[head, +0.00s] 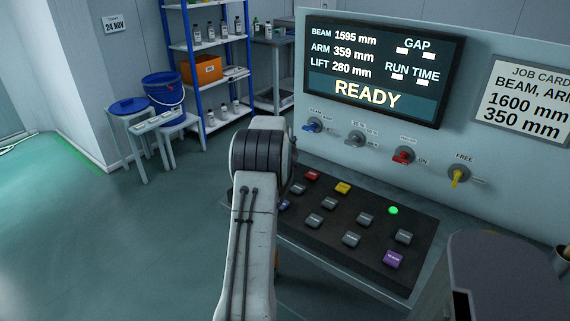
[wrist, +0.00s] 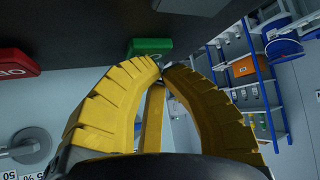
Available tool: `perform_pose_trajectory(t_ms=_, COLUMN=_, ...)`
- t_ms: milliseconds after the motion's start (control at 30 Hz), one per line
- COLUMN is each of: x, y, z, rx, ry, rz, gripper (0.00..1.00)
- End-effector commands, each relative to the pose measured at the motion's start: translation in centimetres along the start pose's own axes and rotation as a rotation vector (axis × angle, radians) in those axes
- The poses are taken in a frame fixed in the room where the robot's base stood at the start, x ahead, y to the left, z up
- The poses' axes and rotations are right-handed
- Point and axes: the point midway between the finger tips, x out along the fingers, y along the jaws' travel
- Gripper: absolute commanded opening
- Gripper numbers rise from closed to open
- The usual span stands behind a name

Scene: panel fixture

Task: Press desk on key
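The sloped desk panel (head: 330,222) with its colored keys is in front of me in the head view. My arm covers its left part and hides my gripper there. In the wrist view my gripper (wrist: 162,70) has ribbed yellow fingers whose tips come together, with nothing visible held. A red key (wrist: 16,63) with partly cut-off, upside-down lettering is to the left.
Red (head: 312,175), yellow (head: 342,188) and purple (head: 394,258) keys, several grey keys and a lit green lamp (head: 393,210) sit on the desk. Above are knobs and a screen (head: 380,70) reading READY. Shelves (head: 205,60) and stools stand behind left; the left floor is clear.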

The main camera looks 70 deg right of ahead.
Motion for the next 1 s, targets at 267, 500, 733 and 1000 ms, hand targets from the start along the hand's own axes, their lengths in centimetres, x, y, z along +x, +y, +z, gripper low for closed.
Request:
perform_pose_trajectory(t_ms=267, x=0.1, y=0.0, z=0.2, rx=0.0, ry=-0.003, rz=0.0, gripper=0.0)
perform_pose_trajectory(t_ms=500, x=-0.2, y=0.0, z=-0.1, rx=0.0, ry=-0.003, rz=0.0, gripper=0.0)
perform_pose_trajectory(t_ms=733, x=-0.9, y=0.0, z=-0.9, rx=0.0, ry=-0.001, rz=0.0, gripper=0.0)
perform_pose_trajectory(t_ms=1000, x=-1.2, y=0.0, z=-1.2, rx=0.0, ry=-0.001, rz=0.0, gripper=0.0)
